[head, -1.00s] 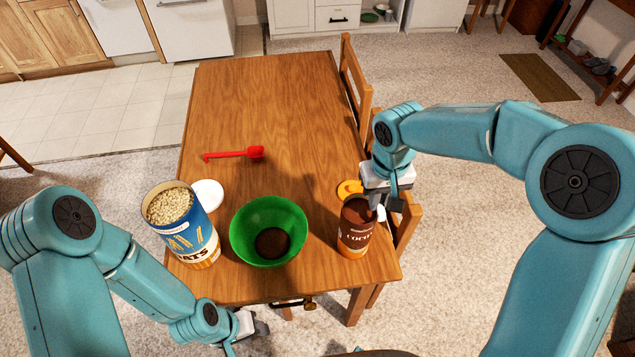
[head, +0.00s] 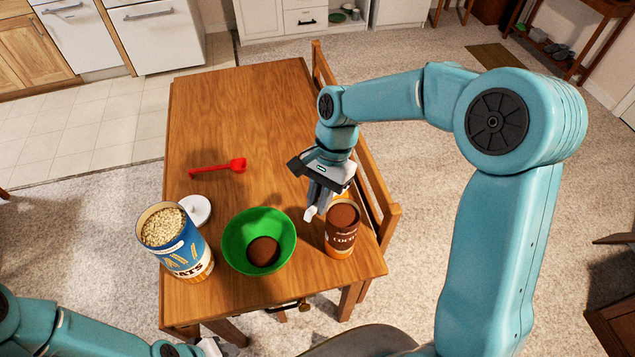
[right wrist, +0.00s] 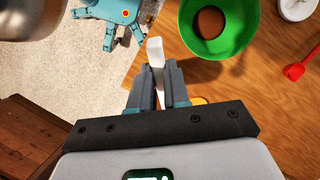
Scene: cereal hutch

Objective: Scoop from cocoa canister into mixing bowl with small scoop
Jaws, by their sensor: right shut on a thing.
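The cocoa canister (head: 340,243) stands open and upright near the table's right front corner, with brown powder at its top. The green mixing bowl (head: 235,233) stands left of it with a brown patch of powder inside; it also shows in the right wrist view (right wrist: 246,40). My right gripper (head: 316,207) is above the table, just behind and left of the canister. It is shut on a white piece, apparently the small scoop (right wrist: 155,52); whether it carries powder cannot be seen. My left gripper (head: 217,347) is cut off at the bottom edge; its jaws are unclear.
The open oats canister (head: 186,258) stands left of the bowl, with a white lid (head: 197,209) behind it. A red scoop (head: 218,166) lies farther back. An orange lid (right wrist: 198,101) is partly hidden by my gripper. A chair (head: 375,190) borders the right side. The table's back is clear.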

